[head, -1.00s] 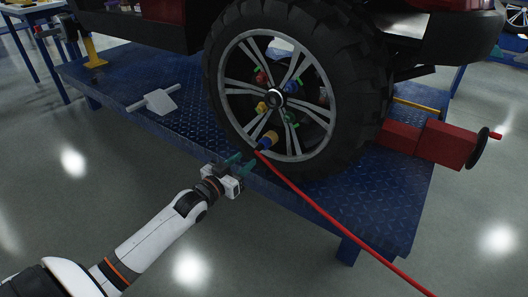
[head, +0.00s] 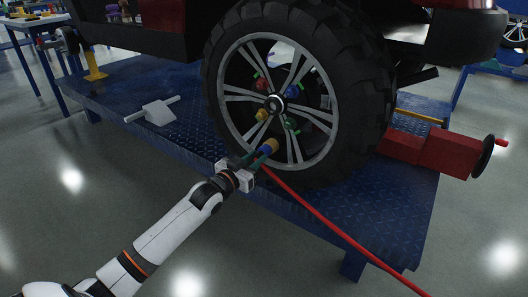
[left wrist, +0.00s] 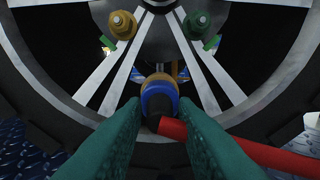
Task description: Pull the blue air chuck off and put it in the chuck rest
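The blue air chuck (head: 267,147) sits at the lower part of the wheel rim, with a yellow part just beyond it. A red hose (head: 325,224) runs from it down to the right. In the left wrist view the chuck (left wrist: 158,98) is centred, its end facing me. My left gripper (head: 258,158) is at the chuck, its green fingers open on either side of it. A narrow gap seems to show at each side in the left wrist view. My right gripper is not in view. I cannot make out the chuck rest for certain.
The big wheel (head: 340,60) stands on the blue platform (head: 375,220). Coloured nuts (head: 262,114) sit around its hub. A grey block with a rod (head: 158,112) lies on the platform at left. A red box with a handwheel (head: 445,152) is at right.

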